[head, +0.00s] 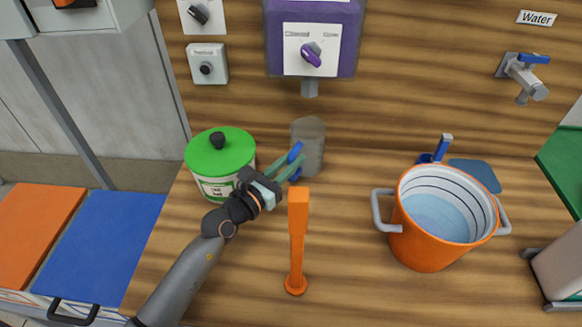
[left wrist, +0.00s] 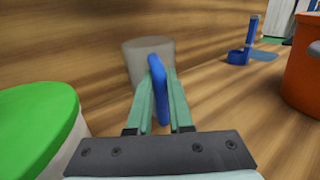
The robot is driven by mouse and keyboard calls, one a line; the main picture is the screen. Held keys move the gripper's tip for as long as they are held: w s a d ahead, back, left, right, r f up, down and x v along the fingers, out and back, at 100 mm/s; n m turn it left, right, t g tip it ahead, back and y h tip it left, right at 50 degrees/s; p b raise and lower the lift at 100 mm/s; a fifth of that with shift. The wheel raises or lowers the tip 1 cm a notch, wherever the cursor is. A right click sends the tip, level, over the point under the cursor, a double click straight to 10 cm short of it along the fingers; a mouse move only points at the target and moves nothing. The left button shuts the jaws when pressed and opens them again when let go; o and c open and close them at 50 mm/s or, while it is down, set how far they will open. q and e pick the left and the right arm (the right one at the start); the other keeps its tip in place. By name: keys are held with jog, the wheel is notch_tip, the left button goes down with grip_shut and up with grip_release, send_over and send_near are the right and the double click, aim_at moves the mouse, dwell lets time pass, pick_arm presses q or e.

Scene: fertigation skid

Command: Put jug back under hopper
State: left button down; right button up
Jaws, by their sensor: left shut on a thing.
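The jug (head: 309,142) is a grey, cloudy cylinder with a blue handle (head: 294,153). It stands upright near the back wall, below the spout (head: 310,88) of the purple hopper (head: 270,40) in the head view. I cannot tell whether its base touches the counter or whether it is exactly in line with the spout. My left gripper (head: 288,169) is shut on the handle. In the left wrist view the handle (left wrist: 158,88) is between the green fingers, with the jug (left wrist: 143,62) behind it. My right gripper is not in view.
A green-lidded tub (head: 220,152) stands close left of my gripper. An orange upright tool (head: 297,240) stands in front. An orange pot of water (head: 435,225), a blue scoop (head: 436,152) and a wall tap (head: 523,75) are at right. Counter between jug and pot is clear.

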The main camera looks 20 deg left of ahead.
pick_arm(q)
jog(key=shift+f, duration=0.15)
jog(key=c, duration=0.8)
grip_release()
jog(key=shift+r, duration=0.2)
jog(key=shift+s, duration=0.2)
jog(key=v, duration=1)
jog(key=shift+f+b, duration=0.15)
jog(key=shift+b, duration=0.25)
jog(key=shift+v, duration=0.85)
